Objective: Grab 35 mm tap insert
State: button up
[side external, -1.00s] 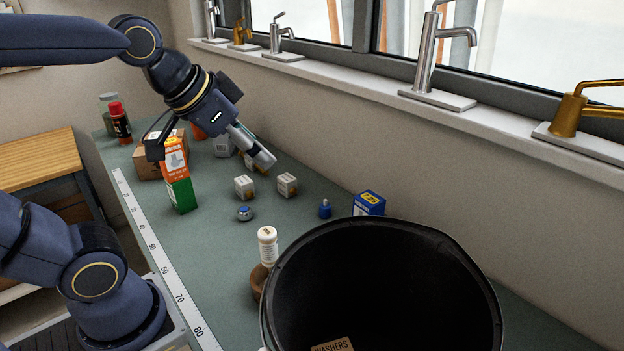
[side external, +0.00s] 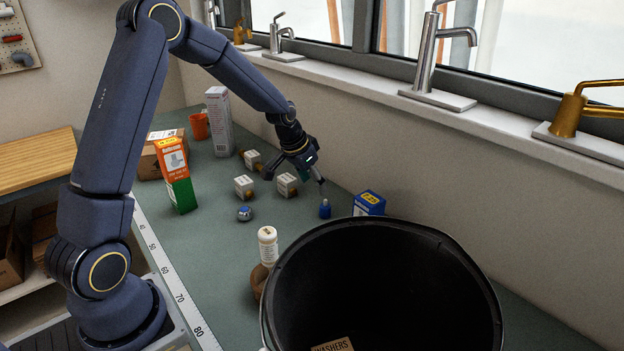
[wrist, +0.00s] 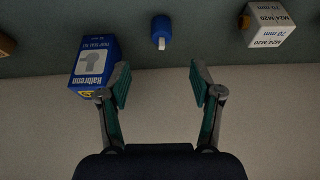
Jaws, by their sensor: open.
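A small blue tap insert (side external: 325,208) stands on the green bench in the side view, left of a blue box. It also shows at the top middle of the wrist view (wrist: 161,28), with a pale stem pointing toward my gripper (wrist: 160,83). My gripper is open and empty, and the insert lies ahead of the gap between the fingers. A second small insert-like piece (side external: 245,213), grey with blue, sits farther left on the bench. I cannot read a size on either piece.
The blue Kalbrenn box (wrist: 94,68) is close to my left finger in the wrist view. White cube boxes (side external: 287,184) stand nearby, one marked 70 mm (wrist: 270,22). A large black bucket (side external: 380,228), a white-capped bottle (side external: 267,246) and an orange-green box (side external: 176,172) also stand around.

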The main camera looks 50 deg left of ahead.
aim_at(324, 204)
jog(key=x, duration=0.6)
jog(key=shift+w+f, duration=0.2)
jog(key=shift+f, duration=0.1)
jog(key=x, duration=0.5)
jog(key=shift+w+a, duration=0.15)
jog(key=shift+w, duration=0.1)
jog(key=shift+c, duration=0.2)
jog(key=c, duration=1.2)
